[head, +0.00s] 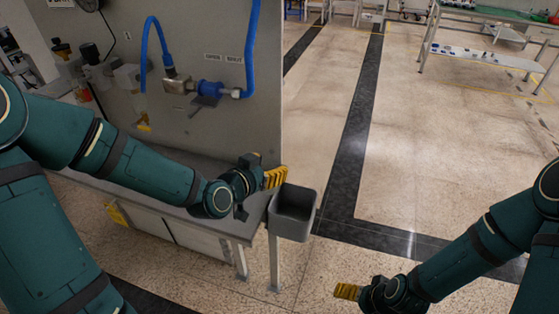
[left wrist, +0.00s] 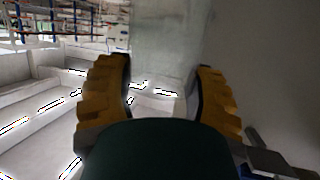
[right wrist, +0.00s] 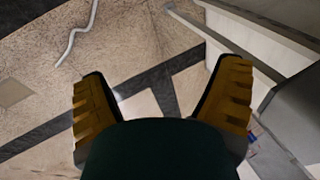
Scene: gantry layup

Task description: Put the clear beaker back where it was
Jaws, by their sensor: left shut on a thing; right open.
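My left gripper (head: 276,176) is at the right end of the grey bench, beside the back panel and just above the grey bin. In the left wrist view its yellow fingers (left wrist: 160,75) are apart, with a see-through, pale object between them, which looks like the clear beaker (left wrist: 165,42). They are shut on it. In the head view I cannot make out the beaker. My right gripper (head: 347,291) is open and empty over the floor, low in the head view; its spread fingers also show in the right wrist view (right wrist: 162,92).
The grey bin (head: 293,224) hangs at the bench's right end. The bench top (head: 180,200) runs left under an upright panel (head: 215,125) with blue hoses (head: 251,50). A table (head: 478,54) stands far right. The floor between is clear.

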